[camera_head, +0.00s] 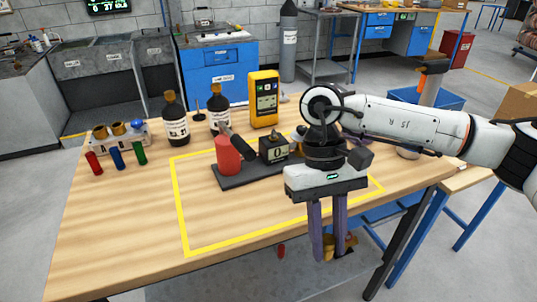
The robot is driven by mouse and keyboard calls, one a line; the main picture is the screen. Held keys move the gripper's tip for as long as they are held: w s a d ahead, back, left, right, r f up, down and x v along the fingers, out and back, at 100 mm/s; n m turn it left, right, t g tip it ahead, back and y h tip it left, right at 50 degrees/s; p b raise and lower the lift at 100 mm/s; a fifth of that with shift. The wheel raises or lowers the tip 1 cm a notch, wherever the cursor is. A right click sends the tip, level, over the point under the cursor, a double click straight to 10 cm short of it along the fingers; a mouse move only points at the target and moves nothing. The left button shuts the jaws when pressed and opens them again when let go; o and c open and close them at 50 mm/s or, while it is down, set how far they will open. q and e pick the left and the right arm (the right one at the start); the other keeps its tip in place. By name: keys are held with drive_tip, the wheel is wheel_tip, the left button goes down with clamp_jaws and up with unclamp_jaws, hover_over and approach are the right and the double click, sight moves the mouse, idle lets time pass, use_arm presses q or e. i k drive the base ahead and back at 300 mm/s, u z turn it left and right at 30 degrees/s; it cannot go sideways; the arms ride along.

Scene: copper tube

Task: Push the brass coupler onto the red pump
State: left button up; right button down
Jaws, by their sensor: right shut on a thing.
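The red pump (228,156) stands upright at the left end of a dark base plate (240,180), inside the yellow outline on the wooden table. My right gripper (330,250) points down near the table's front edge, in front of and to the right of the pump. Its fingers are shut on a small brass-coloured piece (328,241), which looks like the brass coupler and is partly hidden by the fingers. The coupler is apart from the pump. My left gripper is not in view.
A black gauge (273,149) sits on the base plate right of the pump. Two dark bottles (175,122) and a yellow meter (264,100) stand behind. A rack (121,138) with brass-coloured pieces is at the left. The front left of the table (120,225) is clear.

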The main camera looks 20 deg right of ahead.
sight(230, 170)
drive_tip(key=k, duration=1)
drive_tip(key=z, duration=1.05)
drive_tip(key=i, duration=0.75)
drive_tip(key=u, duration=1.2)
